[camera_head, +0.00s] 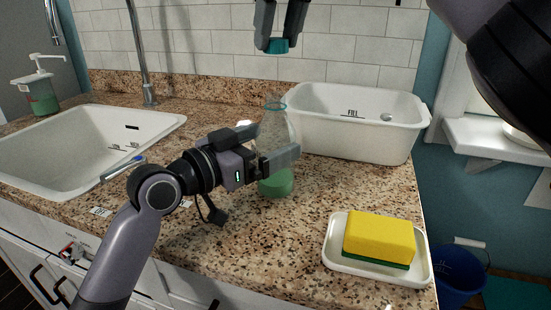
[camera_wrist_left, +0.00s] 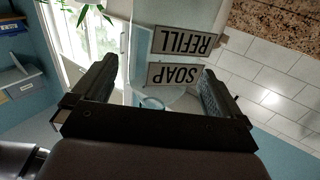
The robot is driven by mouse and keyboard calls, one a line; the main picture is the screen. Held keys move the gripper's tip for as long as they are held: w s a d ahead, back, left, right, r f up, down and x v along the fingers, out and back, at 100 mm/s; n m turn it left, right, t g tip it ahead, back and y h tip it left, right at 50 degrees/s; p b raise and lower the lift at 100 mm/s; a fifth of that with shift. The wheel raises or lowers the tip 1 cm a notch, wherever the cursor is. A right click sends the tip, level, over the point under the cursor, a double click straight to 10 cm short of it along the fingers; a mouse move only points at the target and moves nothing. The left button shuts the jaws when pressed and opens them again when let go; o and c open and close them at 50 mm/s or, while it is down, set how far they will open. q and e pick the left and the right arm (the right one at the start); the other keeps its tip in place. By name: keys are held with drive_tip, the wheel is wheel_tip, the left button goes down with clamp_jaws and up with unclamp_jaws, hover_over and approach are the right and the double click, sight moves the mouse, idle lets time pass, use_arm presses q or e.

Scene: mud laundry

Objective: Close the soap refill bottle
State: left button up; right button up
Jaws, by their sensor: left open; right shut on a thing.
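The soap refill bottle (camera_head: 276,186) stands upright on the granite counter, clear with green liquid low inside and a teal ring at its uncapped neck. My left gripper (camera_head: 277,150) is open at the bottle's middle, partly hiding it. In the left wrist view, the bottle with its upside-down "SOAP REFILL" labels (camera_wrist_left: 182,58) lies between the spread fingers of my left gripper (camera_wrist_left: 160,75), with gaps visible at the sides. My right gripper (camera_head: 279,38) is shut on a teal cap (camera_head: 278,46), held high above the bottle's neck and apart from it.
A white tub (camera_head: 352,138) marked "FILL" stands close behind and right of the bottle. A yellow sponge (camera_head: 379,237) sits on a white dish (camera_head: 343,264) at front right. A white sink (camera_head: 150,122) is at left, with a soap dispenser (camera_head: 41,92) beyond. The counter's front middle is clear.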

use_arm(q)
drive_tip(key=shift+x, duration=1.2)
drive_tip(key=c, duration=1.4)
drive_tip(key=shift+c, duration=0.2)
use_arm(e)
drive_tip(key=shift+f, duration=2.45)
drive_tip(key=shift+f, duration=0.15)
drive_tip(key=shift+f, duration=0.75)
drive_tip(key=shift+f, duration=0.55)
